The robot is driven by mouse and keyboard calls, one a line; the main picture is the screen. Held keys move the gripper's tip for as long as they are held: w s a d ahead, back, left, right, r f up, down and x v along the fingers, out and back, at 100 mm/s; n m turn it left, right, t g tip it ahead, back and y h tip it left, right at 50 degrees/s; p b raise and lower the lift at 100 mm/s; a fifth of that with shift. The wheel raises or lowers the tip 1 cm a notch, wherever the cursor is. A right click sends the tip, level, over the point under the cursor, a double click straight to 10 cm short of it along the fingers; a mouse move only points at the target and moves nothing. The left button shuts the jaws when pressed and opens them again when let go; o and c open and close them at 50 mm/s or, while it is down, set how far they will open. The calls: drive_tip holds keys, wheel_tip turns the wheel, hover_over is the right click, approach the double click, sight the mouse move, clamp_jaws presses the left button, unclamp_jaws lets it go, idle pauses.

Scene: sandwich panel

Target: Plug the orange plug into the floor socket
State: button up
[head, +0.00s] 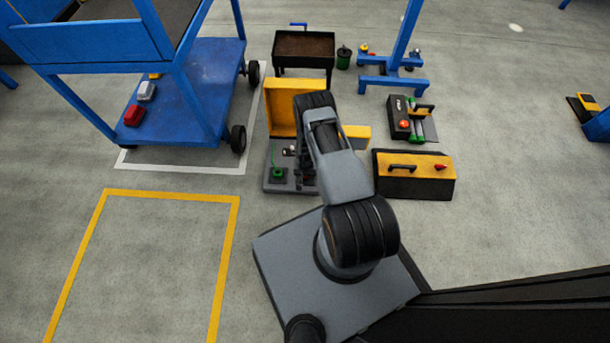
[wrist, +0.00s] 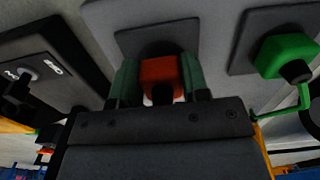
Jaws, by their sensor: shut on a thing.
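In the wrist view, the orange plug (wrist: 158,70) is held between the two green fingers of my gripper (wrist: 160,80). My gripper is shut on it. A dark square socket plate (wrist: 138,38) lies right behind the plug, with a dark round part partly hidden by it. I cannot tell whether the plug touches the socket or sits in it. In the head view, my arm covers the gripper and most of this spot, over the right part of the grey panel base (head: 270,184).
A green plug (wrist: 288,52) with a green cord sits at another dark plate on the right. A dark switch box (wrist: 40,70) with lettering is at left. In the head view, a yellow panel (head: 281,105) stands behind. A yellow-topped toolbox (head: 425,165) is at right.

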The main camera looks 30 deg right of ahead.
drive_tip(key=shift+f+b, duration=0.65)
drive_tip(key=shift+b, duration=0.05)
drive_tip(key=o, duration=1)
drive_tip(key=shift+c, duration=0.2)
drive_tip(key=shift+r, duration=0.1)
wheel_tip(320, 180, up, 14)
drive_tip(key=p, duration=0.6)
